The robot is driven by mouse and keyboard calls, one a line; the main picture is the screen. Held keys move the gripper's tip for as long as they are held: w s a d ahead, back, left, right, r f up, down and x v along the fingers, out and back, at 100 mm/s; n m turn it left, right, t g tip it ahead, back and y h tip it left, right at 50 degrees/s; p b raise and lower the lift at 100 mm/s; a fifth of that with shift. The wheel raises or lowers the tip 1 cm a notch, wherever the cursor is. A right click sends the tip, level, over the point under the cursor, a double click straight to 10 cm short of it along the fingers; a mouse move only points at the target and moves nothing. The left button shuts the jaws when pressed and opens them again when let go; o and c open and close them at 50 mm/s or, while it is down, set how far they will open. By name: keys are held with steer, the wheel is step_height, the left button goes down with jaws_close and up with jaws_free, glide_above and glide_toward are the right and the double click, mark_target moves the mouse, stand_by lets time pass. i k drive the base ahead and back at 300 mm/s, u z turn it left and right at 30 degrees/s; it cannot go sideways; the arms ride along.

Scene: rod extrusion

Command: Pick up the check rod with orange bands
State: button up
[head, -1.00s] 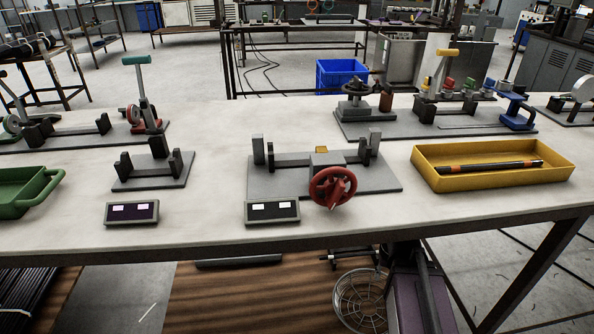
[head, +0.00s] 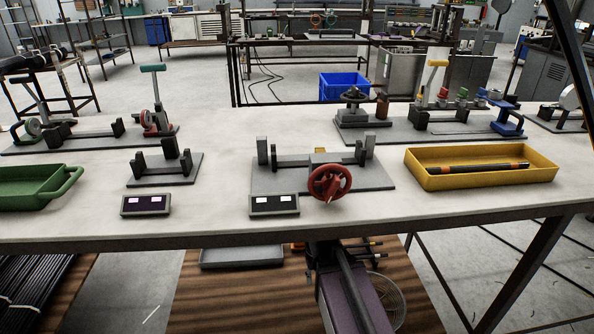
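The check rod (head: 485,167) is dark, with an orange band towards each end. It lies in the yellow tray (head: 480,185) at the right of the bench, roughly parallel to the tray's long side. Nothing is holding it. My gripper cannot be made out in the head view. Only what looks like a purple and black part of my arm shows low in the middle, below the bench's front edge and well left of the tray.
A red-handwheel fixture (head: 330,182) stands left of the tray, with a small display box (head: 274,205) before it. A multi-coloured fixture (head: 450,122) stands behind the tray. A green tray (head: 35,195) sits far left. The bench top (head: 400,207) in front of the yellow tray is clear.

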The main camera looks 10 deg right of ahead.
mark_target(510, 165)
steer(key=z, duration=0.8)
steer(key=k, duration=0.45)
steer(key=z, duration=0.35)
steer(key=i, duration=0.45)
steer(key=u, duration=0.05)
